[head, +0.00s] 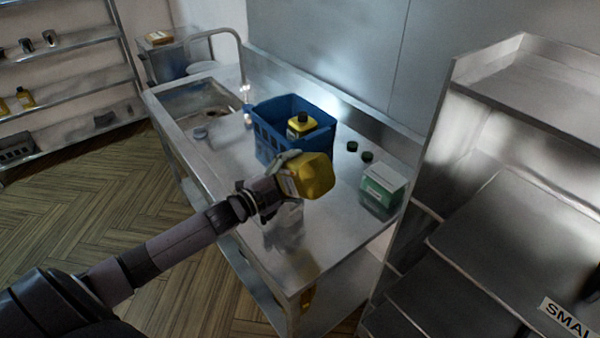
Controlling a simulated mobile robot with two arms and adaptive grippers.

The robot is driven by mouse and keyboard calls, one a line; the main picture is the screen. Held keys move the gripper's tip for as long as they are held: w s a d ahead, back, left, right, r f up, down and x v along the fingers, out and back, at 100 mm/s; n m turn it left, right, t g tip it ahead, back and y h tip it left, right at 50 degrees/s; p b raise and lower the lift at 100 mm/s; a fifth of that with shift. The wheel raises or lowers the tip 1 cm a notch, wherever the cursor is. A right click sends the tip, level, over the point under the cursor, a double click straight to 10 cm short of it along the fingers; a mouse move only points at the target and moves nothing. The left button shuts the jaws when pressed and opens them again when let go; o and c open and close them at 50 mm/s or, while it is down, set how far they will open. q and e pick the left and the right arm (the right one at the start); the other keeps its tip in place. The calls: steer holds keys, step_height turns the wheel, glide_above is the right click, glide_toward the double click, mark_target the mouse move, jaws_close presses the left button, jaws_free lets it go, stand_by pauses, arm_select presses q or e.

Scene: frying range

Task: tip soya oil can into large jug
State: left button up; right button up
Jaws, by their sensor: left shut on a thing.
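My left gripper (280,184) is shut on a yellow soya oil can (315,176) and holds it above the steel counter. The can is tilted well over, with its base toward the upper right; its mouth is hidden by the gripper. Below the gripper stands a clear, see-through vessel (284,228), which looks like the large jug. Its top is partly hidden behind the gripper, and I cannot tell whether oil is flowing or how full it is. My right gripper is not in view.
A blue crate (269,145) on the counter (335,228) holds a yellow bottle with a dark cap (301,124). Two dark caps (352,146) and a green-and-white box (383,186) lie to the right. A sink (200,105) is at the far left; steel shelving (500,215) stands at right.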

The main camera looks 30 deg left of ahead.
arm_select(q)
steer(key=n, duration=0.1)
steer(key=a+r+n+p, duration=0.1)
steer(key=a+n+p, duration=0.1)
steer(key=n, duration=0.1)
steer(key=shift+w+r, duration=0.35)
steer(key=shift+w+a+r+n+p, duration=0.1)
steer(key=shift+w+a+n+p, duration=0.15)
steer(key=shift+n, duration=0.45)
steer(key=shift+a+r+n+p, duration=0.1)
steer(key=shift+a+n, duration=0.25)
steer(key=shift+n, duration=0.35)
steer(key=shift+f, duration=0.1)
stand_by(1.3)
